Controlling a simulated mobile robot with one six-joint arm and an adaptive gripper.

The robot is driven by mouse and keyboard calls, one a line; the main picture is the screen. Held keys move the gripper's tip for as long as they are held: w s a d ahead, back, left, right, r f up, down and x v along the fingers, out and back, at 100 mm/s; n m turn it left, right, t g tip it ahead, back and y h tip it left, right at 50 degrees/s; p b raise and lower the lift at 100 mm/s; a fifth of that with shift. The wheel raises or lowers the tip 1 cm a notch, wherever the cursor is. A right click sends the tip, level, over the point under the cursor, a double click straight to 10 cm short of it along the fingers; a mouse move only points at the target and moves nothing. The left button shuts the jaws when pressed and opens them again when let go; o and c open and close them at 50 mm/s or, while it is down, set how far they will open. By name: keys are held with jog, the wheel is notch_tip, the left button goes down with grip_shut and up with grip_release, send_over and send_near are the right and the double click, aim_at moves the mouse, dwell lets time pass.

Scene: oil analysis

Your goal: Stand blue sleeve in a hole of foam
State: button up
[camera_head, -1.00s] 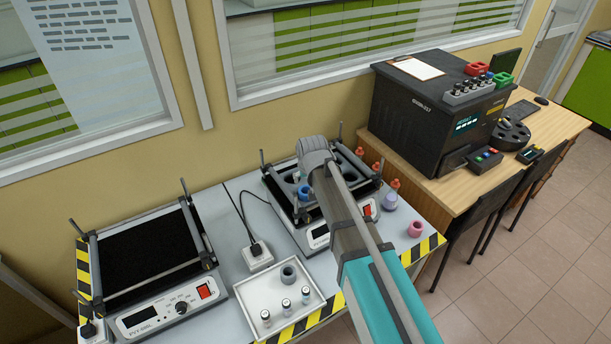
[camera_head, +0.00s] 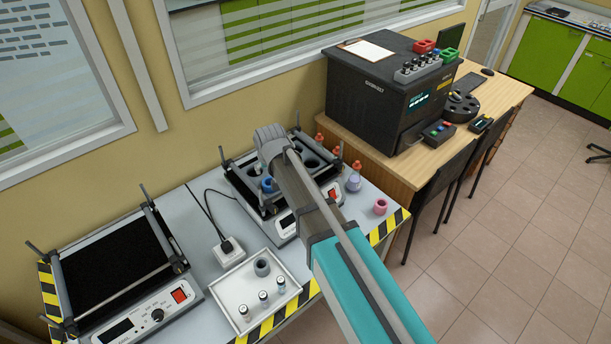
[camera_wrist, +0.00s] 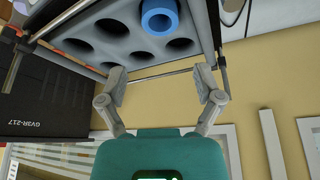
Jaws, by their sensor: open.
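The blue sleeve (camera_wrist: 160,17) is a short, thick-walled ring with its open end toward the wrist camera. It appears to stand upright in a hole of the grey foam (camera_wrist: 126,40), with its upper part above the surface; its lower end is hidden. Several dark empty holes show around it. My gripper (camera_wrist: 162,92) is open and empty in the wrist view, its fingers apart and clear of the sleeve. In the head view the sleeve (camera_head: 268,184) shows just below my arm's end; my fingers are hidden there.
Metal rails and posts frame the foam on the right-hand shaker (camera_head: 287,228). A white tray (camera_head: 238,310) with a grey sleeve and several vials is in front. A pink sleeve (camera_head: 380,206) and a flask (camera_head: 354,180) stand right of the shaker. A black machine (camera_head: 370,105) is behind.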

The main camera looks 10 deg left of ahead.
jog(key=s+d+m+g, duration=0.1)
jog(key=s+d, duration=0.3)
jog(key=d, duration=0.9)
jog(key=s+d+f+m+g+h, duration=0.1)
jog(key=s+d, duration=0.3)
jog(key=d, duration=1)
jog(key=s+d+m+g+h, duration=0.1)
jog(key=s+d, duration=0.4)
jog(key=d, duration=0.8)
jog(key=shift+d+f+m+g, duration=0.3)
jog(key=shift+m+g, duration=0.2)
jog(key=shift+m, duration=0.7)
